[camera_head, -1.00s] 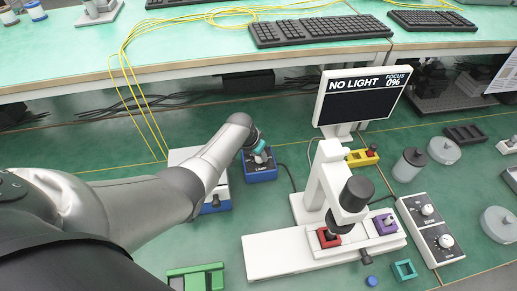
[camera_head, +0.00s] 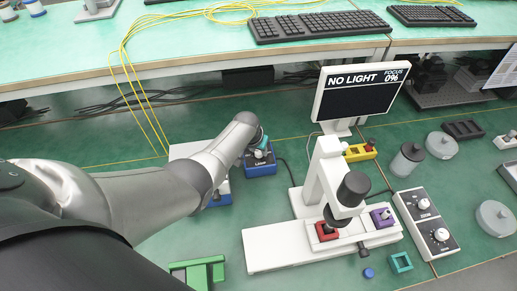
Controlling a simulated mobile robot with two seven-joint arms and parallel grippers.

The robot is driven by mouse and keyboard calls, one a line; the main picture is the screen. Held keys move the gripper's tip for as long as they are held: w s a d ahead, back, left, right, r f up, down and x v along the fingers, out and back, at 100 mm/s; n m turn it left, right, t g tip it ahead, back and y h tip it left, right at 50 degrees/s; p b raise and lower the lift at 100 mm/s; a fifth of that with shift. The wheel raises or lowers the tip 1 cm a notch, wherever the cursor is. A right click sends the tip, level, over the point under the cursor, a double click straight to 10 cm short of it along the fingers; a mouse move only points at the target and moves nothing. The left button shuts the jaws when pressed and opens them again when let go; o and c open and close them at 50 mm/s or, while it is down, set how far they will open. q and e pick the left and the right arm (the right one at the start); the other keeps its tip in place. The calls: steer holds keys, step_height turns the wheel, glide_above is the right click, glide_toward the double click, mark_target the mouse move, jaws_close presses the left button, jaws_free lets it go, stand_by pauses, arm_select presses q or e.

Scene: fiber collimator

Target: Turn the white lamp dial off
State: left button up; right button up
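A small blue lamp box (camera_head: 262,169) stands on the green bench left of the microscope, with a pale dial (camera_head: 259,154) on its top. The printed label on its front is too small to read surely. My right gripper is not in view.
A white microscope (camera_head: 325,180) with red (camera_head: 326,231) and purple (camera_head: 381,217) blocks on its base stands to the right. A two-knob control box (camera_head: 426,222) lies farther right. A white box (camera_head: 187,151) sits partly behind my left arm. A green holder (camera_head: 197,266) is in front.

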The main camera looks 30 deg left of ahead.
arm_select(q)
steer(key=o, duration=0.4)
steer(key=shift+s+r+p, duration=0.1)
steer(key=shift+r+p, duration=0.4)
steer(key=shift+r, duration=0.05)
steer(key=shift+p+v, duration=3.1)
steer(key=shift+v, duration=4)
steer(key=shift+s+f, duration=0.15)
